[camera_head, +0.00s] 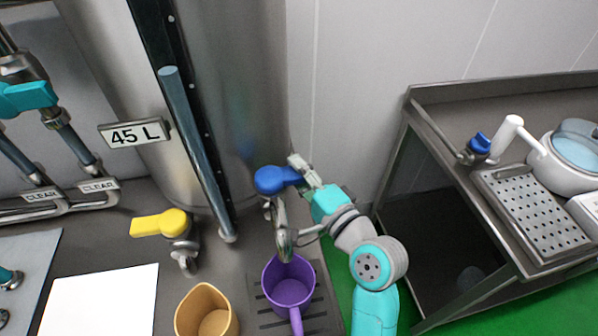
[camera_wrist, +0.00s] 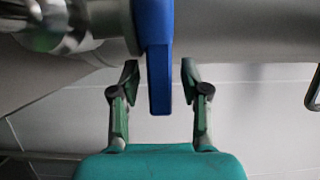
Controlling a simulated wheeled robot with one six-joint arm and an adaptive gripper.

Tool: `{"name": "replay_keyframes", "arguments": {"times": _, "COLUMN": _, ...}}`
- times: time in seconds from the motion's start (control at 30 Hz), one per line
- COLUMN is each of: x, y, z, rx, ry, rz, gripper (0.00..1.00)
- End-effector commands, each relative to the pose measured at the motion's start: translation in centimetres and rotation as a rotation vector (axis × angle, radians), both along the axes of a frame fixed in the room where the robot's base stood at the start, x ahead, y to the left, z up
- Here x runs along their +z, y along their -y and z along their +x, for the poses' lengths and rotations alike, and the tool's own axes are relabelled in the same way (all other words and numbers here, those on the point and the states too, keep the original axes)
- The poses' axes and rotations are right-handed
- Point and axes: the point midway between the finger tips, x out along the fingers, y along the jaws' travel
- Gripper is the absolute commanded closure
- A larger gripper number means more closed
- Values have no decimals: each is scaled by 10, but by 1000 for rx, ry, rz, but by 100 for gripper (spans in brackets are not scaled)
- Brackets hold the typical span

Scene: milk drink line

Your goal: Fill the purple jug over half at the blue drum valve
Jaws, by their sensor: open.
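The purple jug (camera_head: 289,289) stands upright on a dark slotted drip tray (camera_head: 315,305), under the metal spout (camera_head: 283,235) of the big steel drum (camera_head: 235,90). Its inside looks purple, and I see no stream or milk in it. The blue valve handle (camera_head: 273,180) sits above the spout and points right toward my gripper (camera_head: 299,171). In the wrist view, the blue handle (camera_wrist: 159,60) hangs between the two fingers of my gripper (camera_wrist: 160,77). The fingers are open, with a gap visible on each side of the handle.
A yellow-handled valve (camera_head: 160,223) and a tan jug (camera_head: 206,312) are left of the purple jug. A 45 L sign (camera_head: 135,133) and a slanted sight tube (camera_head: 195,150) are on the drum. A steel table (camera_head: 450,125) with a perforated tray (camera_head: 535,212) stands at right.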

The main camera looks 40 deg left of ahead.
Motion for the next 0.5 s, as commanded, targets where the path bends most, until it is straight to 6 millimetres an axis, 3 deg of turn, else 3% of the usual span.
{"name": "replay_keyframes", "arguments": {"times": 0.17, "x": 0, "y": 0, "z": 0, "rx": 0, "ry": 0, "rz": 0, "gripper": 54}}
{"name": "replay_keyframes", "arguments": {"times": 0.33, "x": 0, "y": 0, "z": 0, "rx": 0, "ry": 0, "rz": 0, "gripper": 97}}
{"name": "replay_keyframes", "arguments": {"times": 0.5, "x": 0, "y": 0, "z": 0, "rx": 0, "ry": 0, "rz": 0, "gripper": 100}}
